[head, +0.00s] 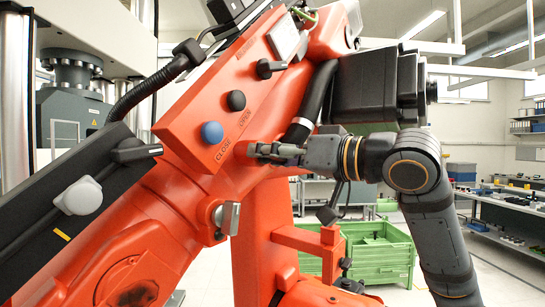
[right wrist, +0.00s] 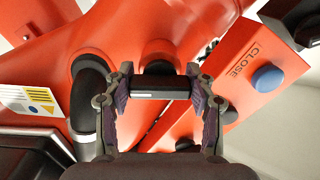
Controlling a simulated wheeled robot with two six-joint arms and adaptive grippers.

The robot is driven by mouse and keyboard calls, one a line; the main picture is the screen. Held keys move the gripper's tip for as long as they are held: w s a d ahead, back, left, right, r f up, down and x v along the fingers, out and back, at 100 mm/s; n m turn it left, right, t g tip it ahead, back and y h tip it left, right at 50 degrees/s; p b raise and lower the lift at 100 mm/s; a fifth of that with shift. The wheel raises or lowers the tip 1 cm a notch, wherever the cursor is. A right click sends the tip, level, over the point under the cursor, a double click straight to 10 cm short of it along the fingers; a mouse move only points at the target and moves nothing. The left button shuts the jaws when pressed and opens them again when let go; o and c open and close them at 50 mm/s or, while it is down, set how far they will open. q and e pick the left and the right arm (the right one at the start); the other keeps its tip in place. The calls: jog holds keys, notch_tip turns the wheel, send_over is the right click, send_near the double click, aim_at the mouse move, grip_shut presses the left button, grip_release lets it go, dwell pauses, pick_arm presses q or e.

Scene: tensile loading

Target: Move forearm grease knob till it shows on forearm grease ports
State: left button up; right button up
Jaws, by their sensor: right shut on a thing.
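My right gripper (head: 262,152) reaches in from the right to the orange machine's forearm, just right of the panel lettered CLOSE. In the right wrist view my right gripper (right wrist: 160,88) is shut on a short black bar-shaped knob (right wrist: 160,86) with a small white mark. The knob lies across between both fingers, in front of a round orange boss. It appears to be the forearm grease knob, but no label on it is readable. In the head view the fingers hide it. No ports lettering is legible. My left gripper is not in view.
A blue button (head: 212,132) and a black button (head: 236,100) sit on the orange panel close to my fingers. A black lever (head: 270,68) is above. A black hose (head: 316,95) runs behind my gripper. A green crate (head: 375,257) stands beyond.

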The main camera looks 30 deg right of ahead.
jog(key=m, duration=0.4)
jog(key=shift+r, duration=0.1)
jog(key=shift+m, duration=1.7)
